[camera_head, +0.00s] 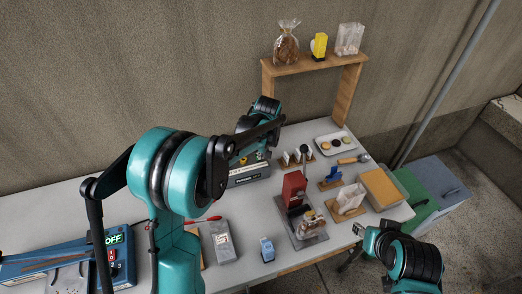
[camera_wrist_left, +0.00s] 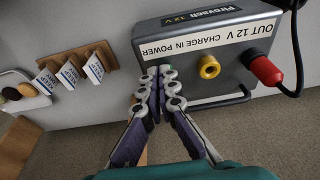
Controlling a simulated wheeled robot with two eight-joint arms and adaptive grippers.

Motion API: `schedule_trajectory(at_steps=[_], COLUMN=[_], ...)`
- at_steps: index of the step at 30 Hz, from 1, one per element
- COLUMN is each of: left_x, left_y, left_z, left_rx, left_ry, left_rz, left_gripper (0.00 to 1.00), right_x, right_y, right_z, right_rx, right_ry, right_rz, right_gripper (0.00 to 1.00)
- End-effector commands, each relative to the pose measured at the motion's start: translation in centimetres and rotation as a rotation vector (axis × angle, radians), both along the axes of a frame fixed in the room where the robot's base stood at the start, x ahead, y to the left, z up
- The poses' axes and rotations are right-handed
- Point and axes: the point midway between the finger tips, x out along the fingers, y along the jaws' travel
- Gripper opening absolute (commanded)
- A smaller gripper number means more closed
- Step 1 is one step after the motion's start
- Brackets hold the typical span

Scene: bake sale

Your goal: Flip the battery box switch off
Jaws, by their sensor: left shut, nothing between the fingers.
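The battery box (camera_wrist_left: 215,45) is a dark grey case in the left wrist view, with a "12 V" plate and a white strip reading "OUT 12 V", "CHARGE IN" and "POWER". A yellow socket (camera_wrist_left: 209,67) and a red plug (camera_wrist_left: 265,70) with a black cable are on its face. My left gripper (camera_wrist_left: 160,74) is shut and empty, its fingertips at the face below the word "POWER". The switch is hidden behind the fingers; I cannot tell its position or whether they touch it. In the head view the battery box (camera_head: 250,180) is partly covered by my left arm.
My right gripper (camera_head: 352,260) is beside the table's front right edge. A red press (camera_head: 293,188), small cards (camera_wrist_left: 72,68) on a wooden holder, and a pastry tray (camera_head: 336,143) stand near the box. A wooden shelf (camera_head: 310,66) stands behind. A blue device (camera_head: 60,262) showing "OFF" is at left.

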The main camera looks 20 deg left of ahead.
Motion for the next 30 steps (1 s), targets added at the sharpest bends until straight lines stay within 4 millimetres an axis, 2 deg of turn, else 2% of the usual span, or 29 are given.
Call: schedule_trajectory(at_steps=[8, 14, 30], left_x=[0.0, -0.7, 0.4], left_y=[0.0, -0.5, 0.3], left_z=[0.0, -1.5, -0.5], left_rx=[0.001, 0.082, 0.074], left_ry=[-0.001, -0.118, -0.107], left_rz=[0.000, -0.004, 0.002], left_gripper=[0.00, 0.00, 0.00], right_x=[0.0, 0.0, 0.0], right_y=[0.0, 0.0, 0.0], right_z=[0.0, -1.3, -0.5], right_rx=[0.000, 0.000, 0.000], right_ry=[0.000, 0.000, 0.000], right_rz=[0.000, 0.000, 0.000], right_gripper=[0.40, 0.40, 0.40])
